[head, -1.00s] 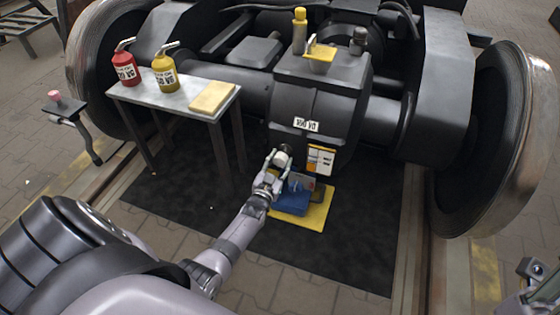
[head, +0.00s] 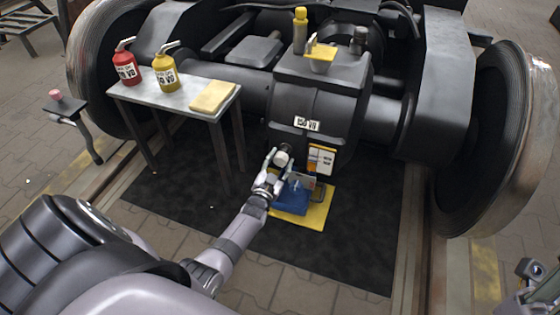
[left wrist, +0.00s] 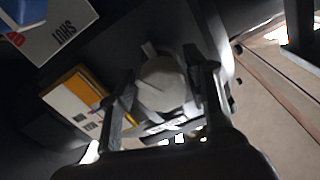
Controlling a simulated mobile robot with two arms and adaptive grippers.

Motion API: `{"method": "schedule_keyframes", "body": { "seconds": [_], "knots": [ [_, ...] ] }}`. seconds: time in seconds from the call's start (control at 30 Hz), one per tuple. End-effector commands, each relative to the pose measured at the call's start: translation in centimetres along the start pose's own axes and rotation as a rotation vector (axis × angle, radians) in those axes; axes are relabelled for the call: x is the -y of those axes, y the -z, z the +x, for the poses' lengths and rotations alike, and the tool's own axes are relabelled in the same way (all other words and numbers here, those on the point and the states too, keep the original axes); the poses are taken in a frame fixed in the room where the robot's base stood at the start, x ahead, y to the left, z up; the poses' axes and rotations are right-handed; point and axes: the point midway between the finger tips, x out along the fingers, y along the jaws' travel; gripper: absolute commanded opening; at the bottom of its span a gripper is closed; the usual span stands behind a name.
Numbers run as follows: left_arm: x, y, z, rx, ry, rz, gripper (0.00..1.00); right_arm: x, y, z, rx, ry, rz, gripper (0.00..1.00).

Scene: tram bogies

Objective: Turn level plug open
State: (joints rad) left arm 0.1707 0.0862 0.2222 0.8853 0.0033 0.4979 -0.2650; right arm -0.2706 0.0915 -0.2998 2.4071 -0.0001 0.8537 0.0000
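The level plug (head: 282,158) is a round pale knob low on the front of the dark gearbox (head: 318,95). In the left wrist view the plug (left wrist: 162,85) shows a small tab and lies between my fingers. My left gripper (head: 273,168) is at the plug, with one finger on each side. In the left wrist view the left gripper (left wrist: 160,92) looks open, with narrow gaps beside the plug; contact is not clear. Part of what seems to be my right gripper (head: 530,272) shows at the lower right edge; its fingers are not clear.
A yellow and white label (head: 321,158) is beside the plug. A blue box (head: 291,203) and a yellow mat (head: 318,216) lie below. A bench (head: 150,97) with red and yellow bottles stands left.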

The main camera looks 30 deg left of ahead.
Motion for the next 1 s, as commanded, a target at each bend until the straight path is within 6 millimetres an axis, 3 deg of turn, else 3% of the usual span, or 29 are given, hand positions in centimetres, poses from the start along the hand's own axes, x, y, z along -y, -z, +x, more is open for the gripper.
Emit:
{"method": "schedule_keyframes", "body": {
  "seconds": [0.17, 0.57, 0.73, 1.0],
  "knots": [
    [0.0, 0.0, 0.0, -0.001, 0.0, 0.0, 0.59, 0.0, 0.0, 0.0, 0.0, 0.0, 0.0, 0.4],
    [0.0, 0.0, -0.6, -0.001, 0.0, -0.001, 0.59, 0.0, 0.0, 0.1, -0.003, 0.0, 0.0, 0.4],
    [0.0, -0.1, -2.9, 0.0, 0.0, 0.0, 0.59, 0.0, 0.0, 0.1, -0.002, 0.001, 0.0, 0.4],
    [0.0, -0.1, -8.5, 0.001, 0.0, -0.001, 0.59, 0.0, 0.0, 0.1, -0.002, 0.001, 0.0, 0.4]
  ]
}}
